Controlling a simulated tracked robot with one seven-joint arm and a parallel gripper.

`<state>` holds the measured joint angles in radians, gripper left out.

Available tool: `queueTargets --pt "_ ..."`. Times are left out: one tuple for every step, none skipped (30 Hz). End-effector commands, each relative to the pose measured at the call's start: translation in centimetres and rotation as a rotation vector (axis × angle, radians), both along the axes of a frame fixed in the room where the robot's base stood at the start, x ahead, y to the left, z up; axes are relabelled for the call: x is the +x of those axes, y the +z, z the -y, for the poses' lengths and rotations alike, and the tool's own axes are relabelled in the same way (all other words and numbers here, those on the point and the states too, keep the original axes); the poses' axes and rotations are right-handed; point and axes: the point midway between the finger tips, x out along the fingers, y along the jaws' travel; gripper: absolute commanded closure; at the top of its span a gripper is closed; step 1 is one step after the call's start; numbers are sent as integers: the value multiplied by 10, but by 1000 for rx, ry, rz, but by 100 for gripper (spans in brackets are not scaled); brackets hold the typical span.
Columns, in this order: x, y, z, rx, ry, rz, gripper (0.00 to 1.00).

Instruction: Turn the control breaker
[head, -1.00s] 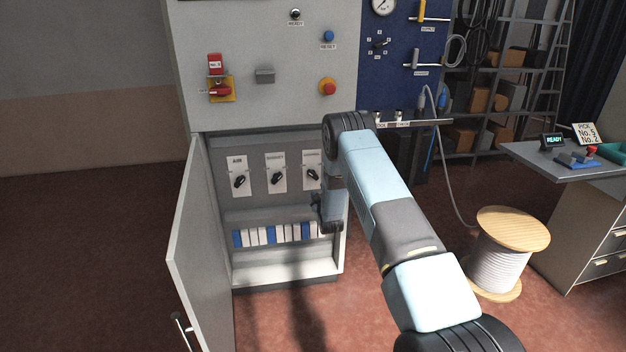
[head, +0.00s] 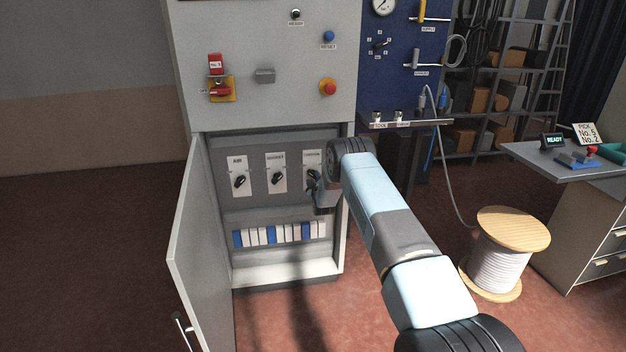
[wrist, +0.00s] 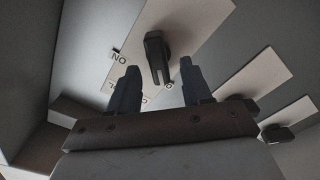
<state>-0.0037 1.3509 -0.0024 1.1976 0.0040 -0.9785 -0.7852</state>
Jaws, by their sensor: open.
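The control breaker (head: 311,174) is the rightmost of the breakers inside the open lower cabinet. Its black handle sits on a white plate, and my gripper partly covers it in the head view. In the wrist view, the breaker's black handle (wrist: 155,52) stands tilted, with the "ON" mark to its left. My gripper (wrist: 159,66) is open, one finger on each side of the handle in the picture, with visible gaps and no clear contact. In the head view, my gripper (head: 316,184) is right at the breaker, its fingertips hard to make out.
Two similar breakers, the left one (head: 239,180) and the middle one (head: 276,178), are beside it. A row of blue and white modules (head: 278,234) is below. The cabinet door (head: 200,240) stands open at left. A cable spool (head: 500,262) stands at right.

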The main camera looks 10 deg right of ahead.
Motion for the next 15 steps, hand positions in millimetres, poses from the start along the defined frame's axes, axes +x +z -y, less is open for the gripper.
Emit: queueTargets --pt "4 -1 0 0 0 0 51" --pt "7 0 0 0 0 0 51" --pt "10 0 0 0 -1 1 51" --pt "11 0 1 0 -1 1 51" --pt "12 0 1 -1 -1 1 51" --pt "14 0 1 -1 -1 1 51" --pt "15 0 1 -1 -1 1 51" --pt "16 0 1 -1 -1 -1 51" --pt "16 0 1 -1 -1 -1 51" --pt "16 0 1 -1 -1 -1 51" --pt "16 0 1 -1 -1 -1 51" --pt "17 0 1 -1 -1 -1 51" --pt "16 0 1 -1 -1 -1 51" --pt "16 0 1 0 -1 -1 51" --pt "16 0 1 0 -1 -1 51"
